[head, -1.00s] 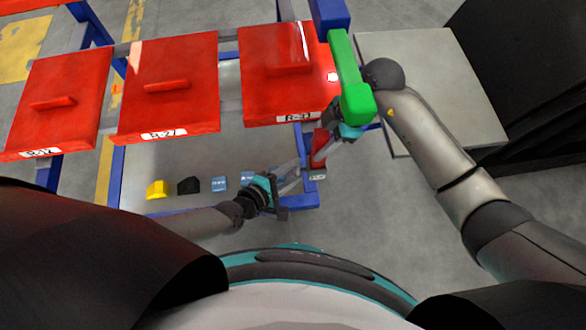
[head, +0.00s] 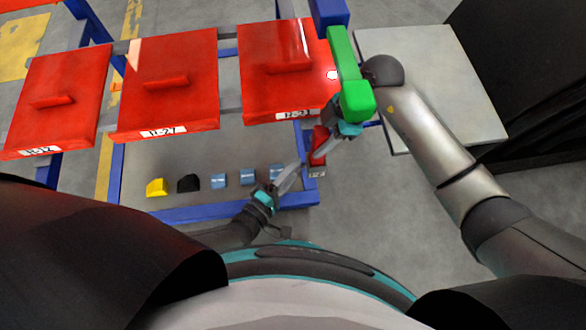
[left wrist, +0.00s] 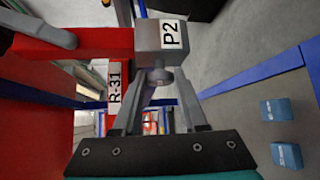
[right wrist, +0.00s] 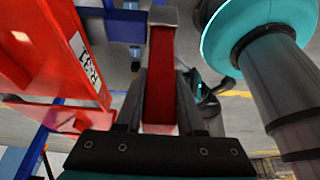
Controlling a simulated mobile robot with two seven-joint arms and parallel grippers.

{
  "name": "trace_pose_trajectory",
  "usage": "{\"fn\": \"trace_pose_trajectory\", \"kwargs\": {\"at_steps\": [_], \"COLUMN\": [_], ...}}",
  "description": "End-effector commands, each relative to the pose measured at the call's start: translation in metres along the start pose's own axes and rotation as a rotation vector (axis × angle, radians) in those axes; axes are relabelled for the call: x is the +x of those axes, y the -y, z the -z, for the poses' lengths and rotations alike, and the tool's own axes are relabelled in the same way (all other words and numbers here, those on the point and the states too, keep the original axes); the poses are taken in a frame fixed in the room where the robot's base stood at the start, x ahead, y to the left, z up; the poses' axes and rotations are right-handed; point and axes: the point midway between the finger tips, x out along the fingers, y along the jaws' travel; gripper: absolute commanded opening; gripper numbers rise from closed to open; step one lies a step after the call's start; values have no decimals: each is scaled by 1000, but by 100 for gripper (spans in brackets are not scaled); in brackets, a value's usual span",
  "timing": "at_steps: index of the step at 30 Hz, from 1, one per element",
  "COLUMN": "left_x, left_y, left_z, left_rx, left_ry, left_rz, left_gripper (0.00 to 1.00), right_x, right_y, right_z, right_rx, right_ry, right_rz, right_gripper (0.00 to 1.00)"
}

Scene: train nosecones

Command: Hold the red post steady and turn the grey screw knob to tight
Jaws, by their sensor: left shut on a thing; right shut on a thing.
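The red post (head: 319,143) hangs below the front of the right red panel, and its grey end block carries a label. In the left wrist view that block (left wrist: 161,40) reads P2, and the grey screw knob (left wrist: 160,76) sticks out of it. My left gripper (head: 298,166) has its fingertips on both sides of the knob, shut on it. The head view does not show the knob clearly. My right gripper (head: 331,138) is shut on the red post, which stands between its fingers in the right wrist view (right wrist: 160,75).
Red panels (head: 166,84) with handles lie on a blue frame (head: 235,212). Yellow (head: 157,187), black (head: 188,184) and blue blocks (head: 219,180) lie in a row near my left gripper. A grey table (head: 450,95) is right.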

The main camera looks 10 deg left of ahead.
Motion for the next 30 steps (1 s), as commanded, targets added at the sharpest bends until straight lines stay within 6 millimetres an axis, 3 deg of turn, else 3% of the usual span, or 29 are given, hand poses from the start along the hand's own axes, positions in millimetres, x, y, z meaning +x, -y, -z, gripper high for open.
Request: {"fn": "trace_pose_trajectory", "kwargs": {"at_steps": [19, 20, 27, 30], "left_x": [0, 0, 0, 0], "left_y": [0, 0, 0, 0], "left_z": [3, 3, 1, 1], "left_rx": [20, 20, 19, 18], "left_ry": [-4, -4, -1, 0], "left_rz": [-17, -16, -16, -17], "left_gripper": [0, 45, 70, 70], "right_x": [0, 0, 0, 0], "right_y": [-1, -1, -1, 0], "right_z": [0, 0, 0, 0], "right_rx": [-1, -1, -1, -1], "right_ry": [-1, -1, -1, -1], "right_rz": [-2, -2, -2, -2], "right_gripper": [0, 0, 0, 0]}}
